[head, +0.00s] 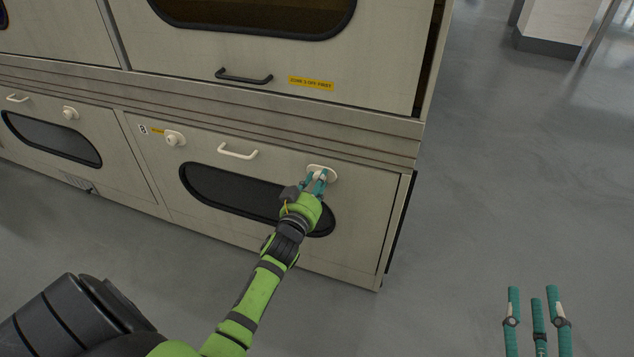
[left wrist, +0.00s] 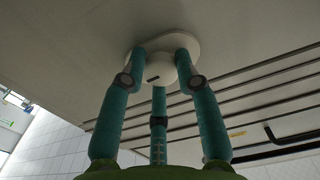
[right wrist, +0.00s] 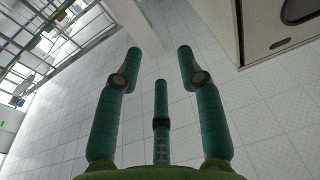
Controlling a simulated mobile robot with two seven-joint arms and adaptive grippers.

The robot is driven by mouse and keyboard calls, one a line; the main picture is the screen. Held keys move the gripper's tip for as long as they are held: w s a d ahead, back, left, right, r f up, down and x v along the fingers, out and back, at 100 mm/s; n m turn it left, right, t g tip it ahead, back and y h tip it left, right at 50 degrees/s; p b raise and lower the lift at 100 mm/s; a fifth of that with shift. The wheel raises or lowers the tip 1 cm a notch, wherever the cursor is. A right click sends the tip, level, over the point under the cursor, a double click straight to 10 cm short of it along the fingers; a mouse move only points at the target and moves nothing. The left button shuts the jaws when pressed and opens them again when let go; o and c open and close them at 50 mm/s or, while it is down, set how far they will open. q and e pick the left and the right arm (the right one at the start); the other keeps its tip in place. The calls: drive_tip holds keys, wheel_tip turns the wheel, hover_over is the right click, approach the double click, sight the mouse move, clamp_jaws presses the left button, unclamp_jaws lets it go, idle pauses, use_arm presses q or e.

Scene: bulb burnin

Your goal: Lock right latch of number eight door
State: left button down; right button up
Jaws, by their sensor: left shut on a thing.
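The number eight door (head: 365,215) is a cream panel low on the cabinet, with an "8" label (head: 143,130) at its upper left. Its right latch (head: 325,171) is a white knob on an oval plate near the upper right corner. My left gripper (head: 319,179) is shut on this knob; the left wrist view shows the teal fingers around the white knob (left wrist: 161,72), which bears a short dark mark. The left latch (head: 175,139) of the same door is a similar white knob. My right gripper (head: 536,292) is open and empty, over the floor at lower right.
A white handle (head: 238,152) and a dark oval window (head: 230,192) are on the door. Above is a larger door with a black handle (head: 244,77) and a yellow label (head: 311,83). Grey floor (head: 520,180) to the right is clear.

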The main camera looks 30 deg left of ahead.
use_arm(q)
drive_tip(key=shift+f, duration=0.15)
drive_tip(key=shift+d+n+p, duration=0.2)
drive_tip(key=shift+n+p, duration=1.45)
drive_tip(key=shift+n, duration=2.85)
drive_tip(key=shift+d+n+p, duration=0.2)
drive_tip(key=shift+n+p, duration=1.4)
drive_tip(key=shift+n, duration=2.9)
use_arm(e)
drive_tip(key=s+d+f+g+h, duration=0.2)
drive_tip(key=s+d+f+g, duration=0.1)
drive_tip(key=f, duration=0.5)
drive_tip(key=s+d+f+m+g+h, duration=0.1)
drive_tip(key=s+d+f+g, duration=0.2)
drive_tip(key=s+f+g, duration=0.2)
drive_tip(key=s+d+f+m+g+h, duration=0.1)
drive_tip(key=s+f+g, duration=0.4)
drive_tip(key=f, duration=0.7)
drive_tip(key=shift+d+f+g+h, duration=0.2)
drive_tip(key=shift+d+g+h, duration=0.7)
drive_tip(key=shift+g, duration=0.4)
drive_tip(key=shift+d+r, duration=0.1)
drive_tip(key=shift+r, duration=0.1)
drive_tip(key=shift+s, duration=0.15)
